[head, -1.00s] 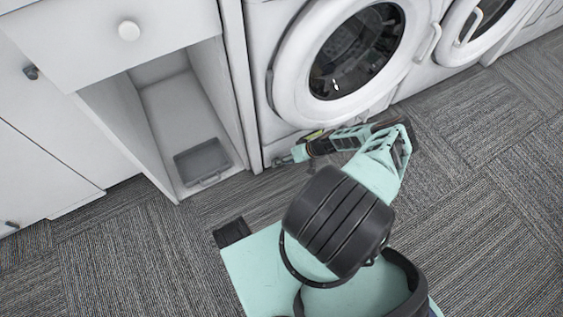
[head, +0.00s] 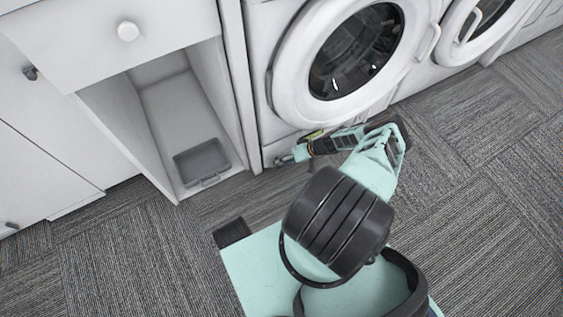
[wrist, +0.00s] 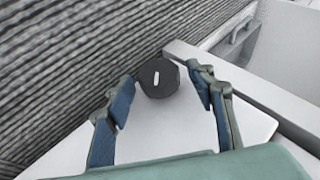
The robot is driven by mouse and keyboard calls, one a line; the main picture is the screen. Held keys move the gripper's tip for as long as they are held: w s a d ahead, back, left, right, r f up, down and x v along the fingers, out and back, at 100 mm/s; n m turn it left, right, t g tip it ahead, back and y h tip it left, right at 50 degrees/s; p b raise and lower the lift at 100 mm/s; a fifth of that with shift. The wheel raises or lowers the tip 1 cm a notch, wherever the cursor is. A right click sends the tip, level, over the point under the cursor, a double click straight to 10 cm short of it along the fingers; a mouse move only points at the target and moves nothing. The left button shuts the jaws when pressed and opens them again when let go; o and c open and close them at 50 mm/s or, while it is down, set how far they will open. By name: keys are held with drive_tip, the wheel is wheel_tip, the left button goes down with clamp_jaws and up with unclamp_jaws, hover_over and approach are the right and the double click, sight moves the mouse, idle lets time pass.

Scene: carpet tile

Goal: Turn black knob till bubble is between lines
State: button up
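The black knob (wrist: 158,78) shows in the wrist view, with a short white mark on its face, standing nearly upright in the picture. It sits at the far edge of a white panel (wrist: 165,128). My gripper (wrist: 160,84) is open, with one blue-green finger on each side of the knob; I cannot tell whether either finger touches it. A small yellow-green patch (head: 315,134) shows beside my arm, too small to read. No bubble or lines can be made out.
The left front-loading washer (head: 287,85) stands above my gripper, with another washer (head: 455,58) to its right. An open white cabinet (head: 165,105) with a grey tray (head: 202,160) is to the left. Carpet floor (head: 500,200) is clear at right.

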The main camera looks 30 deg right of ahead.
drive_tip(key=v, duration=1.2)
